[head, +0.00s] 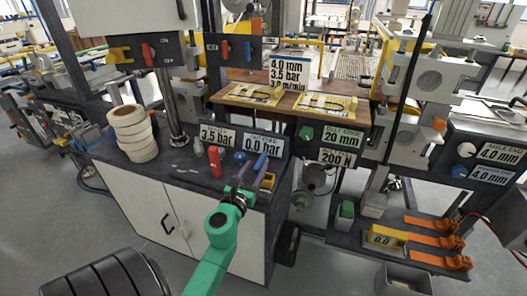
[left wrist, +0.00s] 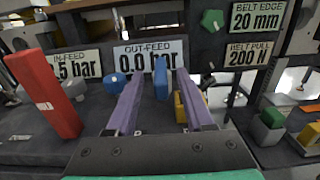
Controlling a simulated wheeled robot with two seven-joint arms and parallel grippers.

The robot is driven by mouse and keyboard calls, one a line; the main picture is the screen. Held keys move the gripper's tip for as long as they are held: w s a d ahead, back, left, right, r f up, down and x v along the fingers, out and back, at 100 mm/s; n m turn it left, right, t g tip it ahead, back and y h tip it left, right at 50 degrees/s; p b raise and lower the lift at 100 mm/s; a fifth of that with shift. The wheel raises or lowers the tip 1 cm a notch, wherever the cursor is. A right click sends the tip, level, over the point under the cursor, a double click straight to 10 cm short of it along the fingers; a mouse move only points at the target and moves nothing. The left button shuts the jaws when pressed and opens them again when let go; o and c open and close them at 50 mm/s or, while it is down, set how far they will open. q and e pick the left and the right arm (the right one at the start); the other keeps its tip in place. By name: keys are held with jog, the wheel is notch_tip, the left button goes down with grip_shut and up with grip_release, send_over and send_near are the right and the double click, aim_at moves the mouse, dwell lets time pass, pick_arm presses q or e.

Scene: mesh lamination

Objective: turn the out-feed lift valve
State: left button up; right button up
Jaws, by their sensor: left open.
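The out-feed pressure display (head: 263,144) reads 0.0 bar; it also shows in the left wrist view (left wrist: 148,57). Below it are a round blue knob (left wrist: 117,82) and an upright blue handle (left wrist: 160,82), which also shows in the head view (head: 262,161). No label tells which is the lift valve. My left gripper (head: 253,172) is over the console's front right part, its purple fingers pointing at the display. In the left wrist view its fingers (left wrist: 159,74) are apart, with the blue handle between them in the picture; contact cannot be told. My right gripper is not in view.
An upright red block (left wrist: 46,92) and a grey knob (left wrist: 74,87) stand left, by the in-feed display (head: 217,136). A yellow block (left wrist: 190,105) is close to the right finger. White rolls (head: 132,132) stand on the console's left. Orange clamps (head: 437,240) lie right.

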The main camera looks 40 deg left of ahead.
aim_at(263, 156)
pick_arm(q)
jog(key=x, duration=0.7)
jog(key=shift+f, duration=0.1)
grip_shut()
jog(key=shift+f, duration=0.1)
dwell(0.9)
